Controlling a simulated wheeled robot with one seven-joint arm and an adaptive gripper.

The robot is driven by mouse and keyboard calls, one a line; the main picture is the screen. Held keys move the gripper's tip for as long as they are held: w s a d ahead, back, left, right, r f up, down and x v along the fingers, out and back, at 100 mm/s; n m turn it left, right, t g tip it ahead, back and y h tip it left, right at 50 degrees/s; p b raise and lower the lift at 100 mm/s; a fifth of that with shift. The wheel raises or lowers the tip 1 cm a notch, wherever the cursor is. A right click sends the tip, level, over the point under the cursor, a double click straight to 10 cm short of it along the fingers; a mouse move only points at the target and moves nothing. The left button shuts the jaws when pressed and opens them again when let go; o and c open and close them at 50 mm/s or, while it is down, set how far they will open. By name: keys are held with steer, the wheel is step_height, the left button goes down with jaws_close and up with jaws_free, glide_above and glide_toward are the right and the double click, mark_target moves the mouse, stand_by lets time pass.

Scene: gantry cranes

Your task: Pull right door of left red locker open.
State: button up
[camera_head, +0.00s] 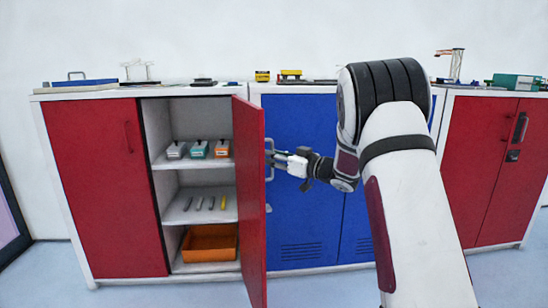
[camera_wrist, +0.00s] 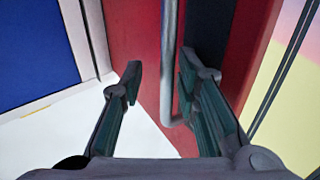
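The left red locker (camera_head: 88,97) stands at the left in the head view. Its left door (camera_head: 105,190) is closed. Its right door (camera_head: 250,200) stands swung well out toward me, baring the shelves. This door's grey bar handle (camera_head: 270,158) is on the side facing right; it also shows as an upright bar in the wrist view (camera_wrist: 169,60). My gripper (camera_head: 277,160) is at the handle. In the wrist view its fingers (camera_wrist: 160,85) are apart, one on each side of the bar, with a gap at the left finger. The right finger is close to the bar; contact is unclear.
Inside the locker are small boxes (camera_head: 198,150), several tools (camera_head: 205,203) and an orange bin (camera_head: 210,243). A blue locker (camera_head: 300,215) stands right behind my gripper. Another red locker (camera_head: 490,170) is at the right. Floor in front of the left locker is clear.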

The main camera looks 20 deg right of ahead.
steer(key=v, duration=1.2)
stand_by(0.4)
